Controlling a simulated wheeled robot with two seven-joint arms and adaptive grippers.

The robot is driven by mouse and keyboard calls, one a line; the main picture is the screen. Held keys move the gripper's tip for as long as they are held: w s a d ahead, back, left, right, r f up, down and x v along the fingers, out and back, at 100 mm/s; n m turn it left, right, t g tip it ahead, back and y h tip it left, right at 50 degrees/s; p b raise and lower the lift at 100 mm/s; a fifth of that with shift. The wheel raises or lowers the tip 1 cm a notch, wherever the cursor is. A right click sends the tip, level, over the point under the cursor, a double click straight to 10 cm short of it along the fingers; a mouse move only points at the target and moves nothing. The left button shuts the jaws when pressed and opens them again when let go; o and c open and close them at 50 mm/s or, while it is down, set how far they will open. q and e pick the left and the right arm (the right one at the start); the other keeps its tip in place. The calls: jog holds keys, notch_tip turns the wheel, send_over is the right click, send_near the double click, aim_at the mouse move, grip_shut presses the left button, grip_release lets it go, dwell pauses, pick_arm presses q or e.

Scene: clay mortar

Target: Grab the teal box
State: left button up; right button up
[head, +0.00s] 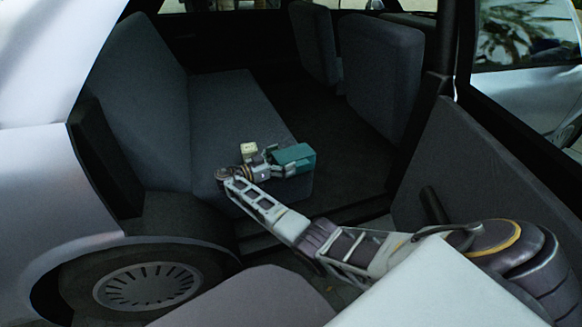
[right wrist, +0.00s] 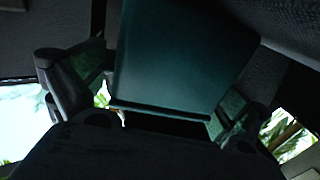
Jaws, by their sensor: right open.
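The teal box (head: 296,155) sits on the front part of the car's back seat in the head view. My right gripper (head: 279,161) is at the box's left end, with its fingers reaching along the box. In the right wrist view the box (right wrist: 180,55) fills the middle, between the two spread fingers of the right gripper (right wrist: 160,90). The fingers are open; a gap shows at the left finger, while contact on the right side cannot be told. My left gripper is not in view.
The grey back seat (head: 235,110) lies inside a car with its rear door (head: 490,180) open at right. Front seat backs (head: 380,75) stand beyond a dark floor gap. The rear wheel (head: 145,287) is at lower left.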

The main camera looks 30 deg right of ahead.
jog(key=shift+d, duration=0.2)
dwell(0.3)
jog(key=c, duration=1.2)
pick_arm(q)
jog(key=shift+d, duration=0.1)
pick_arm(e)
jog(key=shift+c, duration=0.2)
jog(key=shift+r, duration=0.2)
jog(key=shift+r+p, duration=0.3)
jog(key=shift+r, duration=0.3)
pick_arm(q)
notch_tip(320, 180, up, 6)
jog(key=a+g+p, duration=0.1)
jog(key=p, duration=0.2)
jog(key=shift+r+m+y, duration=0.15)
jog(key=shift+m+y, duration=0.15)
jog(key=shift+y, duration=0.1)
pick_arm(e)
jog(key=shift+r, duration=4.25)
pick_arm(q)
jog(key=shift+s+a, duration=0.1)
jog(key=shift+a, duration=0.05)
